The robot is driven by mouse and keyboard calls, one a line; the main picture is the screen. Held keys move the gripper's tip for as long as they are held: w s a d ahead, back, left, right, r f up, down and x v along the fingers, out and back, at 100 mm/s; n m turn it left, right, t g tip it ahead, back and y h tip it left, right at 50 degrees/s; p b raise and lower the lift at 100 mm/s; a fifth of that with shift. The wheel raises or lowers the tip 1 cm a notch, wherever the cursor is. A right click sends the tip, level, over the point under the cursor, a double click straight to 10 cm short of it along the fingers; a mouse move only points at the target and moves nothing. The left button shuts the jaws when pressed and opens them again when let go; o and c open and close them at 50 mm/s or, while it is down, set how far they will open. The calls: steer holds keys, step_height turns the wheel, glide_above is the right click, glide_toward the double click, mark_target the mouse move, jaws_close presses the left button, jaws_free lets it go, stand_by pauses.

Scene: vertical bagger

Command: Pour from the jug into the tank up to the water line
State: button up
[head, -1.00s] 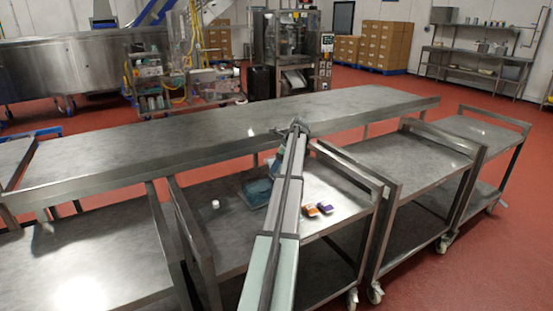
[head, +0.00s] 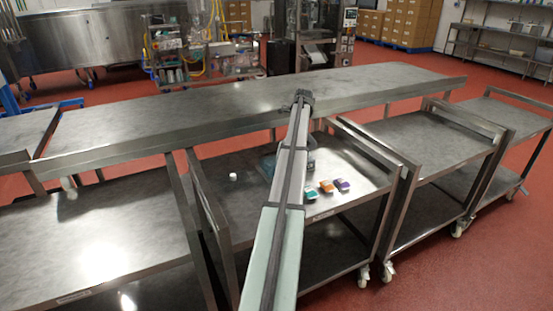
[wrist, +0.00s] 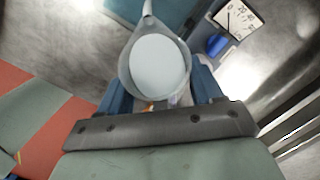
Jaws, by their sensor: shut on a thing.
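The jug (wrist: 158,68) is in the wrist view, seen from above. It has a round grey rim, a pale bluish-white inside and a narrow spout pointing to the top of the picture. My gripper (wrist: 162,98) is shut on it, with blue fingers on either side. The jug's liquid level cannot be told. A teal, see-through container, likely the tank (head: 268,165), stands on the cart in the head view, partly behind my arm. A teal patch at the top of the wrist view may be part of it. No water line can be made out.
A small white item (head: 233,177) stands left of the container. Teal (head: 310,194), orange (head: 326,187) and purple (head: 342,184) packets lie to its right. A white dial (wrist: 239,18) and a blue object (wrist: 216,45) show beside the jug. A long steel table (head: 200,110) runs behind.

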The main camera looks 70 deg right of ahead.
steer(key=shift+g, duration=0.4)
steer(key=shift+g, duration=0.3)
steer(key=shift+w, duration=0.15)
steer(key=shift+g, duration=0.6)
steer(key=shift+w, duration=0.1)
steer(key=shift+w+r+g, duration=0.1)
steer(key=shift+g, duration=0.3)
steer(key=shift+w+r+g, duration=0.15)
steer(key=shift+r+g, duration=0.1)
steer(key=shift+g, duration=0.55)
stand_by(0.9)
